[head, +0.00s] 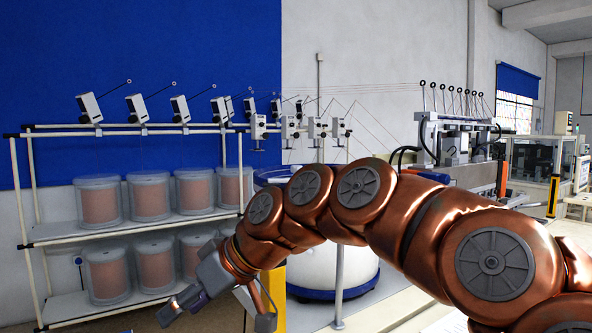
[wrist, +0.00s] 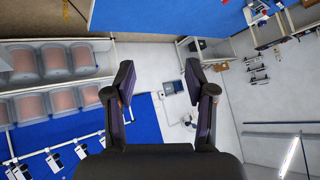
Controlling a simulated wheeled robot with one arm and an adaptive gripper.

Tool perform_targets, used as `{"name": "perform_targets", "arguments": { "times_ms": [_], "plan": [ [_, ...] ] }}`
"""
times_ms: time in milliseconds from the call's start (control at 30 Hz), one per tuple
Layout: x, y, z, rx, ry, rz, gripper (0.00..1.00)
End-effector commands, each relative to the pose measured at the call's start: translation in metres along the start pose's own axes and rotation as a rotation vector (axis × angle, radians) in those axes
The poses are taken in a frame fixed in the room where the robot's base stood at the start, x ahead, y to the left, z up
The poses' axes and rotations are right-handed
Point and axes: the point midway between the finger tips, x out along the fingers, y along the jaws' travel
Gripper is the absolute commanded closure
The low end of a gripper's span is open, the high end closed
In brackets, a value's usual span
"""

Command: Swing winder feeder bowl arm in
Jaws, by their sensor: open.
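A large white round drum (head: 362,273) with a blue rim and a blue lower ring, which looks like the winder feeder bowl, stands behind my arm in the head view. My arm hides much of its middle and top. I cannot pick out its swing arm. My gripper (head: 220,311) is at the lower left, in front of the drum and the spool rack, with its fingers apart. In the wrist view my gripper (wrist: 159,74) is open, with nothing between the fingers. The drum cannot be made out for certain there.
A white rack (head: 60,237) with several copper wire spools in clear covers stands at left. A yellow post (head: 276,287) is close behind my gripper. A thin grey pole (head: 339,250) stands before the drum. A winding machine (head: 470,170) is at right.

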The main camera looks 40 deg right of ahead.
Motion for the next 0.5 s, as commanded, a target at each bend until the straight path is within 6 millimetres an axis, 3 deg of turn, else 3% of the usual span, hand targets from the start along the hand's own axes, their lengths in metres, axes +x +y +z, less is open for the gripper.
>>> {"name": "perform_targets", "arguments": {
  "times_ms": [100,200,333,500],
  "plan": [
    [-0.030,0.029,-0.040,-0.036,0.145,0.001,0.45],
    [-0.059,0.057,-0.067,-0.062,0.262,0.015,0.45],
    [-0.104,0.100,-0.093,-0.089,0.411,0.057,0.45],
    [-0.164,0.164,-0.107,-0.109,0.586,0.144,0.45]
  ]
}}
